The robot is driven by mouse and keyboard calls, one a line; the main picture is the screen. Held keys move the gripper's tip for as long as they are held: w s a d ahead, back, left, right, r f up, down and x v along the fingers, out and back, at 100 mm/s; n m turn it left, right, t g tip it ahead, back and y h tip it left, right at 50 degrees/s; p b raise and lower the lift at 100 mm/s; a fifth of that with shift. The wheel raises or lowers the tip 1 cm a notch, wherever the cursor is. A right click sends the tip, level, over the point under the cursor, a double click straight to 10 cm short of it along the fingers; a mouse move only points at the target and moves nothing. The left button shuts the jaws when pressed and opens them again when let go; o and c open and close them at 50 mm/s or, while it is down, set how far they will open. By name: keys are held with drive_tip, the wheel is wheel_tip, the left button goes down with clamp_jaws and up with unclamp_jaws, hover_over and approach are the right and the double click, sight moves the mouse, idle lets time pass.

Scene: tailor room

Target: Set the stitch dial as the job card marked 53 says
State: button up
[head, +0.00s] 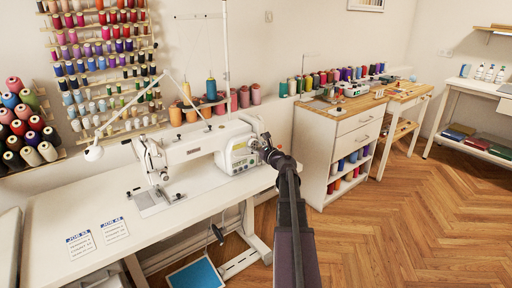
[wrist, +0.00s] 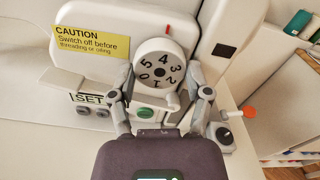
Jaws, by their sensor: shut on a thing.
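The stitch dial (wrist: 160,70) is a round white knob with a grey face and digits 0 to 5, on the end of the white sewing machine (head: 195,150). A red mark (wrist: 167,29) stands above it, and the 4 is the digit nearest that mark. My gripper (wrist: 160,84) is shut on the dial, one finger on each side. In the head view my gripper (head: 266,148) is at the machine's right end and hides the dial. Two job cards, one left (head: 80,244) and one right (head: 114,230), lie on the white table; their small text is not surely readable.
A yellow caution label (wrist: 91,43) and a green button (wrist: 146,112) are near the dial. A lever with an orange knob (wrist: 249,111) stands to the right. Thread racks (head: 100,60) line the wall. A drawer cabinet (head: 345,140) stands right of the table, with open wooden floor before it.

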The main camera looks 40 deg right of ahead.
drive_tip(key=shift+w+d+r, duration=0.1)
drive_tip(key=shift+d, duration=0.05)
drive_tip(key=o, duration=1.2)
drive_tip(key=shift+c, duration=0.2)
drive_tip(key=s, duration=1.2)
drive_tip(key=shift+a, duration=0.3)
drive_tip(key=shift+s, duration=0.2)
